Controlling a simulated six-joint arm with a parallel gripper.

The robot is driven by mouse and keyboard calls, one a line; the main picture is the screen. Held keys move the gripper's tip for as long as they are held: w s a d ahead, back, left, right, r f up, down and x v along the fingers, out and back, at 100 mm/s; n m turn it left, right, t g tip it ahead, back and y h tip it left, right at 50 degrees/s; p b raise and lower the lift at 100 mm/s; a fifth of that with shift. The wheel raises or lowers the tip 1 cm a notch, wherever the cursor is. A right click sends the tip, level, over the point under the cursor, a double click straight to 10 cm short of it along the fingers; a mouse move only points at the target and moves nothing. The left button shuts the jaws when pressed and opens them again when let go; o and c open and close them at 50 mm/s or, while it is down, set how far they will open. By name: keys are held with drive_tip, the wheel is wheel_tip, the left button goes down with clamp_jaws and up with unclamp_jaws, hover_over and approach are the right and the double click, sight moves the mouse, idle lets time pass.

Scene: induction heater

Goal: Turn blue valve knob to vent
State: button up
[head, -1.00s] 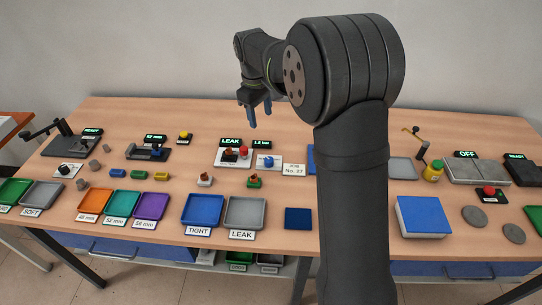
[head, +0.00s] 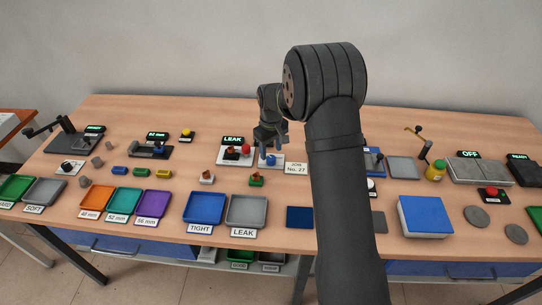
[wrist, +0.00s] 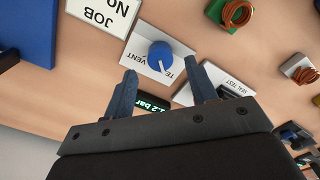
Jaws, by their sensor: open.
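The blue valve knob (wrist: 160,54) sits on a white plate (wrist: 133,50) with VENT and partly hidden TE... lettering. A pale pointer line on the knob runs toward the lettering, slightly right in the wrist view. In the head view the knob (head: 271,160) is partly covered by my gripper (head: 268,148). In the wrist view my gripper (wrist: 160,66) is open, with one finger to each side of the knob's near side. I see no contact, and the height gap is hard to judge.
A green 1.2 bar display (wrist: 151,105) lies between my fingers, partly hidden. The seal test plate (wrist: 225,82) is beside the right finger. The JOB No. 27 card (head: 297,168) is right of the knob. A green piece with copper coil (wrist: 236,13) lies nearby.

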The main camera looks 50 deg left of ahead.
sight(271, 157)
drive_tip(key=shift+f, duration=1.8)
drive_tip(key=c, duration=1)
